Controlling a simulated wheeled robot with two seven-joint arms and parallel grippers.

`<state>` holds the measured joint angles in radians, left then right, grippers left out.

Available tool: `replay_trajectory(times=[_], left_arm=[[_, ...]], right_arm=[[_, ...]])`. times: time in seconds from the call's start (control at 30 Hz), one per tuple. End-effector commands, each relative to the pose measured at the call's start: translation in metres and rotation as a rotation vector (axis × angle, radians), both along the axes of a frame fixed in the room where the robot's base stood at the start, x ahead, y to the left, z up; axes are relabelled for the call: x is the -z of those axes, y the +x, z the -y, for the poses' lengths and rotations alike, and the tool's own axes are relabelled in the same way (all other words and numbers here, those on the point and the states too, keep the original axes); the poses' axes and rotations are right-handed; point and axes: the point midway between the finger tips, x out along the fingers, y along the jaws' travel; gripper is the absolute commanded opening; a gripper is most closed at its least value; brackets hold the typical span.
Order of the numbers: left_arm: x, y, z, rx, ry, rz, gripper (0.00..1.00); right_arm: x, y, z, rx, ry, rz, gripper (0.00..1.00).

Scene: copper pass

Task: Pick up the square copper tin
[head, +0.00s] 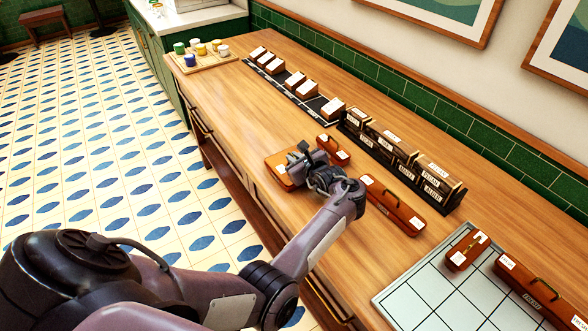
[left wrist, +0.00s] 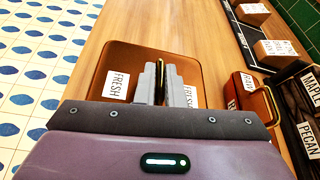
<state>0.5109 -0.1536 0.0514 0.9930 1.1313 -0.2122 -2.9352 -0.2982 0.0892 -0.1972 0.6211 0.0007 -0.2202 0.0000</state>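The square copper tin (head: 274,168) lies flat on the wooden counter, left of the row of labelled holders. My left gripper (head: 304,160) is over it and hides much of it in the head view. In the left wrist view the tin (left wrist: 128,60) has rounded corners and white labels, the left one reading FRESH. The tin appears to rest on the counter. My right gripper is out of view.
A small copper tin (head: 333,147) and a long copper tin (head: 393,205) lie close by on the right. Black labelled holders (head: 383,141) stand behind them. A pale tiled mat (head: 424,284) with more tins is at lower right. The counter's left stretch (head: 235,105) is clear.

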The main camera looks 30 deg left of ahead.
Motion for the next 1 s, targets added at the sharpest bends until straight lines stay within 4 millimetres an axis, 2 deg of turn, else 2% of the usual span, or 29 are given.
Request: replay_trajectory(times=[0.2, 0.67, 0.77, 0.87, 1.0], left_arm=[[0.001, -0.001, -0.001, -0.003, -0.001, -0.002, 0.00], [-0.006, 0.000, -0.001, -0.003, 0.001, 0.002, 0.00], [-0.017, 0.000, -0.002, -0.004, 0.003, 0.004, 0.00], [-0.037, 0.000, -0.001, -0.002, 0.002, 0.006, 0.00], [-0.084, 0.001, -0.003, -0.001, 0.009, 0.007, 0.00]], right_arm=[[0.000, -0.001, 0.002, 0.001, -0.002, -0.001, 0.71], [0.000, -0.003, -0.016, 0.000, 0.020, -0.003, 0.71], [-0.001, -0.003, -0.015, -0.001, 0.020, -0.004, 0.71], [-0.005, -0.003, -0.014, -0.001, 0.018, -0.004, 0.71], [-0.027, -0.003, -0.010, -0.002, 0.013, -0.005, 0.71]])
